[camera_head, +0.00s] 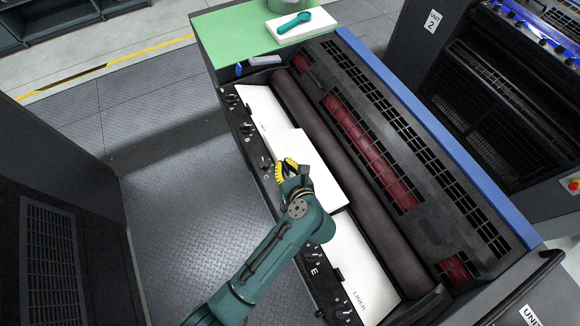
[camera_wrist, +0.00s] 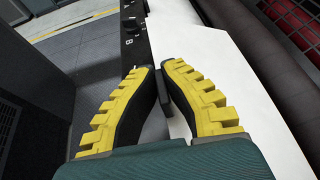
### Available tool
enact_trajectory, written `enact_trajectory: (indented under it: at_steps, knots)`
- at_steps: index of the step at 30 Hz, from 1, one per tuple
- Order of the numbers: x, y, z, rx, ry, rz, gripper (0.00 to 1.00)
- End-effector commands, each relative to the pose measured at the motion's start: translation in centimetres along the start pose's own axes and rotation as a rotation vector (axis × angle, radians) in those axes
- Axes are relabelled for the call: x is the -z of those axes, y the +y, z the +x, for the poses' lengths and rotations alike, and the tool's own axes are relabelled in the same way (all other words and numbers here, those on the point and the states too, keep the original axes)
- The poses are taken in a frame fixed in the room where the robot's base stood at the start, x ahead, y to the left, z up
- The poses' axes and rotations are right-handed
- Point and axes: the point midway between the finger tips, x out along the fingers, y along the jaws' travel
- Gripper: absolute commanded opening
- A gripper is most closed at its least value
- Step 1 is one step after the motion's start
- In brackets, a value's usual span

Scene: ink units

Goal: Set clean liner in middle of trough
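The clean liner (camera_head: 318,172) is a plain white sheet over the middle of the trough, between two white liners marked LINER, one at the far end (camera_head: 257,112) and one at the near end (camera_head: 352,277). It seems to sit higher than those two and overlaps them; the gap beneath it cannot be seen. My gripper (camera_head: 284,166) is at its left edge. In the wrist view my yellow-padded fingers (camera_wrist: 162,68) are closed on a dark tab (camera_wrist: 178,100) at the edge of the white sheet (camera_wrist: 215,60). My arm hides part of the trough's front.
A dark roller (camera_head: 340,170) runs along the trough's right side, beside a black grated cover with red behind it. Lettered knobs line the left rail (camera_head: 240,130). A green bench top (camera_head: 225,35) at the back holds a teal tool (camera_head: 290,24) on a white pad. Open floor lies left.

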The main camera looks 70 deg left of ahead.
Motion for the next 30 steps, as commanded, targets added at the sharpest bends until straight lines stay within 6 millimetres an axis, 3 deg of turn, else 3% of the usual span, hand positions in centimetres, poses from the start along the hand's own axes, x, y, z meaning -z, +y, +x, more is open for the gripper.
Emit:
enact_trajectory:
  at_steps: [8, 29, 30]
  knots:
    - [3.6, 0.0, 1.5, 0.004, -0.002, -0.001, 0.0]
    - [4.8, 0.1, 1.9, 0.004, -0.001, -0.002, 0.0]
    - [4.8, 0.1, 1.9, 0.004, 0.0, 0.0, 0.09]
